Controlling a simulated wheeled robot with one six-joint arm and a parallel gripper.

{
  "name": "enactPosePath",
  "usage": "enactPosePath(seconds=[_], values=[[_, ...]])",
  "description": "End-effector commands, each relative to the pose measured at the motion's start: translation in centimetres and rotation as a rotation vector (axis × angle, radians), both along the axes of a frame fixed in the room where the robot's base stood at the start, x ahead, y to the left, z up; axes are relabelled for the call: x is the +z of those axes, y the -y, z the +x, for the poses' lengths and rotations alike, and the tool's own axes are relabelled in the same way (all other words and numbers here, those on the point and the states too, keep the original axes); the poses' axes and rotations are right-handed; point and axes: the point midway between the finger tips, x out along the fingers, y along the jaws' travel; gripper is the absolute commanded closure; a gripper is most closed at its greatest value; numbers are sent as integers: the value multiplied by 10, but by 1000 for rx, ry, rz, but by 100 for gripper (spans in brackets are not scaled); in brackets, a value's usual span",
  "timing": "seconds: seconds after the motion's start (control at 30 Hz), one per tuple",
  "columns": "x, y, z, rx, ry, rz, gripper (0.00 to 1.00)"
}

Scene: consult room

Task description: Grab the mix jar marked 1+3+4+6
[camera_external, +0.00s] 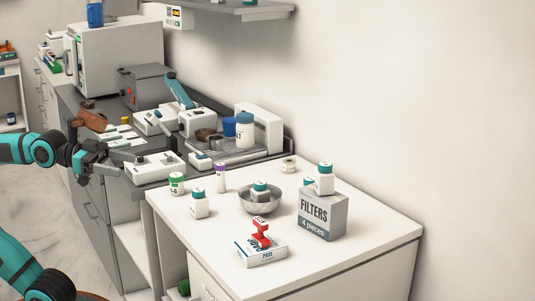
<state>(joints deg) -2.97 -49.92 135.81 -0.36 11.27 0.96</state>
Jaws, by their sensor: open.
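My gripper (98,160) is at the left of the external view, over the near edge of the grey counter beside a white device. It is open, and I see nothing between its fingers. Several small white jars are candidates: one with a teal lid (199,207) near the white table's left edge, a green-lidded one (176,184) behind it, one in the metal bowl (261,205), and one on the FILTERS box (325,183). The marks on these jars are too small to read, so I cannot tell which is 1+3+4+6.
A red stamp-like object (261,232) stands on a flat box (262,254) at the front. The grey counter (152,185) holds several devices. The white table's right side (385,232) is clear.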

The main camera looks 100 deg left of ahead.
Motion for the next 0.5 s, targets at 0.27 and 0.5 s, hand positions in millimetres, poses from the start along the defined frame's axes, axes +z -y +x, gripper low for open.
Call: enactPosePath(seconds=[0.27, 0.5], values=[[-7, -63, 23, 161, -256, -2, 33], [-15, -120, 25, 278, -484, -43, 33]])
